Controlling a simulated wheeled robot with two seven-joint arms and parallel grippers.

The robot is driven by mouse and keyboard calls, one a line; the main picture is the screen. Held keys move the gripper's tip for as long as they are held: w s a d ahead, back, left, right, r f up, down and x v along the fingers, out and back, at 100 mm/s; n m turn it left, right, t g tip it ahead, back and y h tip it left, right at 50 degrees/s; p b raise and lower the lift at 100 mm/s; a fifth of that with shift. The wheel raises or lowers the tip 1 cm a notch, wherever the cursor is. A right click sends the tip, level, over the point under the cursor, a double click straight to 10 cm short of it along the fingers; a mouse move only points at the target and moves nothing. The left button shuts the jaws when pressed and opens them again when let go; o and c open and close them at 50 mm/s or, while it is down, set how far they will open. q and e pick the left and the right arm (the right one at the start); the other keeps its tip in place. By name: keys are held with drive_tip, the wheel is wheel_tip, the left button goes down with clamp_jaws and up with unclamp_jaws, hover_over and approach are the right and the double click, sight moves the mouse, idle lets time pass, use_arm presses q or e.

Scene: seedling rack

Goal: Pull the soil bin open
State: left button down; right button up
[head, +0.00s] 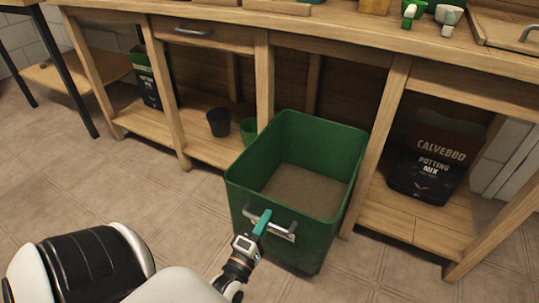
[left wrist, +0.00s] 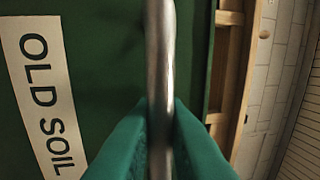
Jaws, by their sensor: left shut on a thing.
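The soil bin (head: 318,228) is a green, open-topped box with brown soil in it. It stands out in front of the wooden bench, with its back end near the bench's uprights. A metal bar handle (head: 284,234) is on its front. My left gripper (head: 262,224) is shut on this handle. In the left wrist view the teal fingers (left wrist: 160,135) close around the metal bar (left wrist: 160,60). A label reading "OLD SOIL" (left wrist: 45,90) is on the bin's green front beside the bar. My right gripper is not in view.
The wooden bench (head: 330,40) runs across the back. A potting mix bag (head: 432,165) stands on its right lower shelf. A dark pot (head: 219,122) and a green pot (head: 249,130) stand left of the bin. Tiled floor (head: 130,190) is clear at the front left.

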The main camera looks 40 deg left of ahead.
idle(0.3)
use_arm(q)
drive_tip(key=c, duration=1.8)
unclamp_jaws()
drive_tip(key=shift+o, duration=0.2)
drive_tip(key=p+v, duration=0.2)
drive_tip(key=v, duration=1)
drive_tip(key=shift+p, duration=0.4)
drive_tip(key=shift+s, duration=0.1)
